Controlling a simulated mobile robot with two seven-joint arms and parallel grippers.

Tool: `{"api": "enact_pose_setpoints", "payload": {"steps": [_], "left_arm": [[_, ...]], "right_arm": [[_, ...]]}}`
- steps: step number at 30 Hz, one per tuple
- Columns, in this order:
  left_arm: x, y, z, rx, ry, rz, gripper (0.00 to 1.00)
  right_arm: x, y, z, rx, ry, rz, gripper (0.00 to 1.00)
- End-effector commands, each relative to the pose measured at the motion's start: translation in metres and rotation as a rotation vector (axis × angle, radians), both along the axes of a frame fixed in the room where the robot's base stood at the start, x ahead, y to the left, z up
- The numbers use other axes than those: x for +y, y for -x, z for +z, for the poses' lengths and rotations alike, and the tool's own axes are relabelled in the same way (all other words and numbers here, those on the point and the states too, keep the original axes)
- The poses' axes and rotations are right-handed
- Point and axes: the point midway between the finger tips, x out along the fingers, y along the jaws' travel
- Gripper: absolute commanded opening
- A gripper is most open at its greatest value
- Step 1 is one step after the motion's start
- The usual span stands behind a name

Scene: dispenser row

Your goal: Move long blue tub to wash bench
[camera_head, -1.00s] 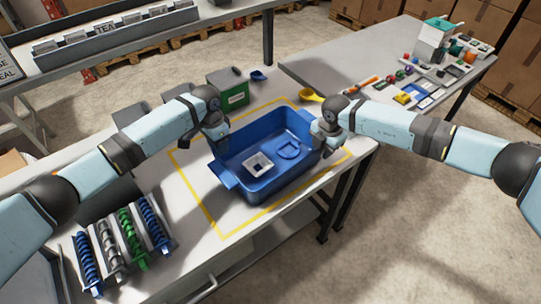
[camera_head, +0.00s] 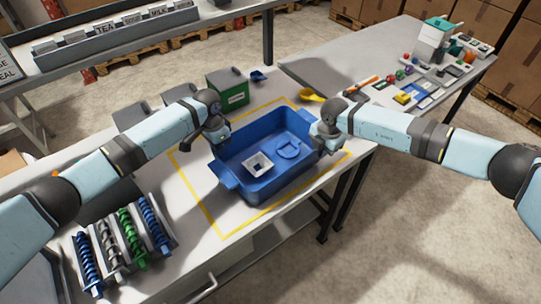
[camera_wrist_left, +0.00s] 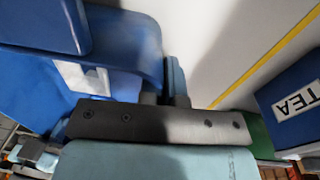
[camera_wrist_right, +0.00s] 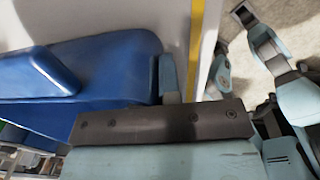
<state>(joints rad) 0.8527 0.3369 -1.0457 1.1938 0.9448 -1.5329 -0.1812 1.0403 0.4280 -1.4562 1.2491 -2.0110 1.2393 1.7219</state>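The long blue tub (camera_head: 262,192) stands on the table inside a yellow outline. A white square frame (camera_head: 257,164) and a blue ring-like piece (camera_head: 288,147) lie in it. My left gripper (camera_head: 217,137) is at its back-left wall, and my right gripper (camera_head: 327,143) is at its right wall. In the left wrist view a finger stands close against the tub wall (camera_wrist_left: 145,45). The right wrist view shows the same at the other wall (camera_wrist_right: 120,75). Both grippers look shut on the wall; the inner fingers are mostly hidden. The wash bench cannot be identified for certain.
A green bin (camera_head: 229,92) stands behind the tub, with a blue scoop (camera_head: 258,75) and a yellow scoop (camera_head: 311,95) nearby. Several augers (camera_head: 131,238) lie front left. A second grey table (camera_head: 345,60) has clear room at its left and small items at its right.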

Motion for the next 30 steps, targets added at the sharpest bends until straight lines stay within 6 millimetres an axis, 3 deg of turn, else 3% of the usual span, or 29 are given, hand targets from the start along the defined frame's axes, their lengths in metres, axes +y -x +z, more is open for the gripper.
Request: {"api": "enact_pose_setpoints", "payload": {"steps": [18,30], "left_arm": [[0.001,-0.001,0.049,-0.001,-0.001,0.001,0.0],[0.001,-0.001,0.05,-0.001,-0.001,0.002,0.0]], "right_arm": [[0.0,0.0,0.049,0.0,0.0,0.0,0.0],[0.0,0.0,0.05,0.0,0.0,-0.001,0.0]]}}
